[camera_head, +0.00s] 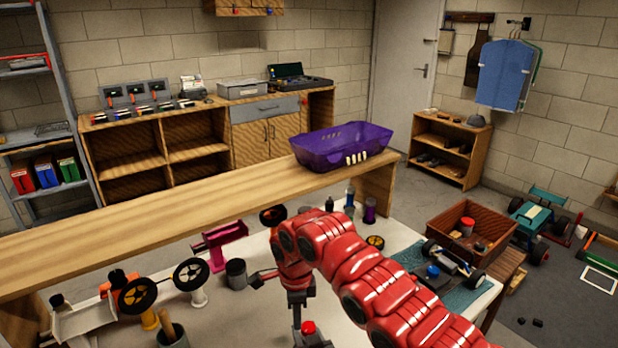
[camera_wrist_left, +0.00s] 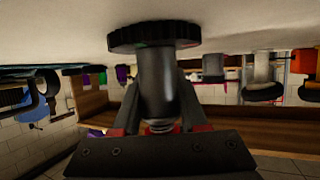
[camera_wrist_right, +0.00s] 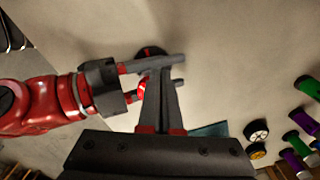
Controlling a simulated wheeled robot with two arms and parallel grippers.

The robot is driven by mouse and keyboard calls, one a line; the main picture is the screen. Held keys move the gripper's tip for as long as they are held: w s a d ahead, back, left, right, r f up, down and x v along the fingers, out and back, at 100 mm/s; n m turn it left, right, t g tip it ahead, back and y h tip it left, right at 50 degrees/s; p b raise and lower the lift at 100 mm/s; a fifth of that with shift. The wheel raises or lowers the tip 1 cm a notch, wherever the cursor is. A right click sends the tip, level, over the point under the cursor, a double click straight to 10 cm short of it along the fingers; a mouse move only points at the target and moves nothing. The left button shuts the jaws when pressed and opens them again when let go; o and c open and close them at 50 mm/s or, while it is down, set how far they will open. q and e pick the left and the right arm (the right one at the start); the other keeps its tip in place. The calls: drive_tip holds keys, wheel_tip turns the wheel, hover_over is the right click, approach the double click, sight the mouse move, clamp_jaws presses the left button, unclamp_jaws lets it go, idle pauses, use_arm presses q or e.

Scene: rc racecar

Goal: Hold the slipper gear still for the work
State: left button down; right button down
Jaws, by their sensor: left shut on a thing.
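The slipper gear is a black toothed disc (camera_wrist_left: 155,34) with a grey stem, seen in the left wrist view. My left gripper (camera_wrist_left: 160,122) is shut on the stem, its fingers on either side, with the disc toward the pale tabletop. In the right wrist view, part of a dark disc (camera_wrist_right: 150,51) shows beside my left fingers.
The pale table (camera_head: 235,325) also holds a dark cup (camera_head: 236,273), a magenta part (camera_head: 218,243), black-rimmed wheels (camera_head: 190,274) and a chassis (camera_head: 450,268) on a teal mat. A purple body shell (camera_head: 340,140) sits on the wooden bench (camera_head: 150,215) behind.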

wheel_tip(320, 180, up, 6)
idle(0.5)
wheel_tip(320, 180, down, 6)
drive_tip(key=w+m, duration=0.1)
drive_tip(key=m, duration=0.5)
drive_tip(key=shift+w+d, duration=0.15)
drive_tip(key=shift+d, duration=0.2)
drive_tip(key=shift+s+d, duration=0.35)
idle(1.0)
